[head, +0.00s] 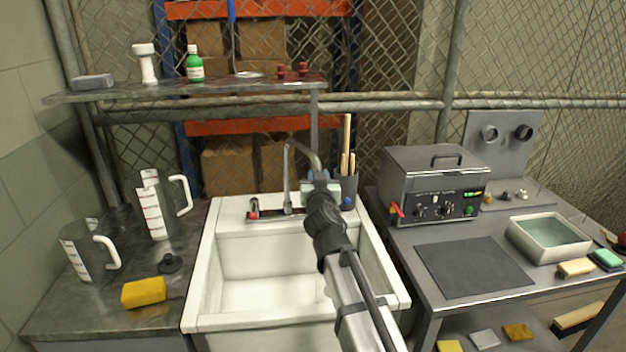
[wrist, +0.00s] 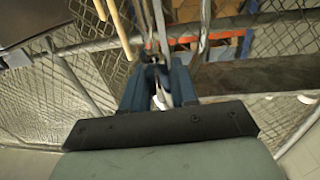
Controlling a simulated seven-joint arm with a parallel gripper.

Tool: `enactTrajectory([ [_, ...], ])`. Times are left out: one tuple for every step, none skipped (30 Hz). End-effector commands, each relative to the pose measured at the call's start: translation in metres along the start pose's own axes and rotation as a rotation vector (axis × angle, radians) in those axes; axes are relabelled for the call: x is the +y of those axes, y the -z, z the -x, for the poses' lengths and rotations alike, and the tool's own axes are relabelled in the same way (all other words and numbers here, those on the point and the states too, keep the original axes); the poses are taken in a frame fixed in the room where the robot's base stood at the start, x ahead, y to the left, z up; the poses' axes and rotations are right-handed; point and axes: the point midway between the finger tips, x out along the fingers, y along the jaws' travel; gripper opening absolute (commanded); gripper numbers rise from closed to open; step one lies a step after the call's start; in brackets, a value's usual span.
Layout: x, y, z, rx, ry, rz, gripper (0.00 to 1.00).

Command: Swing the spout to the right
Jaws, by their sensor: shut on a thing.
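The metal spout (head: 302,149) rises from the back rim of the white sink (head: 230,250) and arches over to the right. Its end meets my gripper (head: 319,175), in front of and right of the upright pipe. In the wrist view my gripper's blue fingers (wrist: 158,72) are closed around the spout (wrist: 159,30), whose grey tube runs up from between them. The very tip of the spout is hidden by the fingers in the head view. A red-marked tap handle (head: 254,208) is left of the spout base; a blue-marked one (head: 347,203) is right.
A dark cup (head: 346,188) with wooden sticks stands close behind and right of my gripper. A grey heated tank (head: 432,185) stands on the right table. Jugs (head: 158,205) stand on the left counter. The sink basin looks empty.

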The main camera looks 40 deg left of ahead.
Motion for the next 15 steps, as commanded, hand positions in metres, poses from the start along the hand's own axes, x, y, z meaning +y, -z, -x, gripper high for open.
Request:
enactTrajectory([
  [0.003,0.000,-0.001,-0.001,0.009,-0.007,0.00],
  [0.004,0.000,-0.002,-0.001,0.015,-0.007,0.00],
  [0.005,0.000,-0.002,-0.001,0.022,-0.006,0.00],
  [0.006,0.000,-0.003,-0.001,0.027,-0.005,0.00],
  [0.007,0.000,-0.004,-0.001,0.033,-0.005,0.00],
  [0.008,0.000,-0.004,0.000,0.039,-0.005,0.00],
  [0.009,0.000,-0.005,0.000,0.038,-0.004,0.00],
  [0.010,0.000,-0.005,0.000,0.037,-0.004,0.00],
  [0.011,0.000,-0.006,-0.001,0.037,-0.005,0.00],
  [0.012,0.000,-0.007,-0.001,0.037,-0.005,0.00],
  [0.013,0.000,-0.007,-0.001,0.036,-0.005,0.00],
  [0.015,0.000,-0.008,-0.001,0.036,-0.004,0.00],
  [0.016,0.000,-0.009,-0.001,0.036,-0.003,0.00],
  [0.017,-0.001,-0.010,-0.002,0.036,-0.004,0.00],
  [0.018,-0.001,-0.011,-0.002,0.036,-0.005,0.00],
])
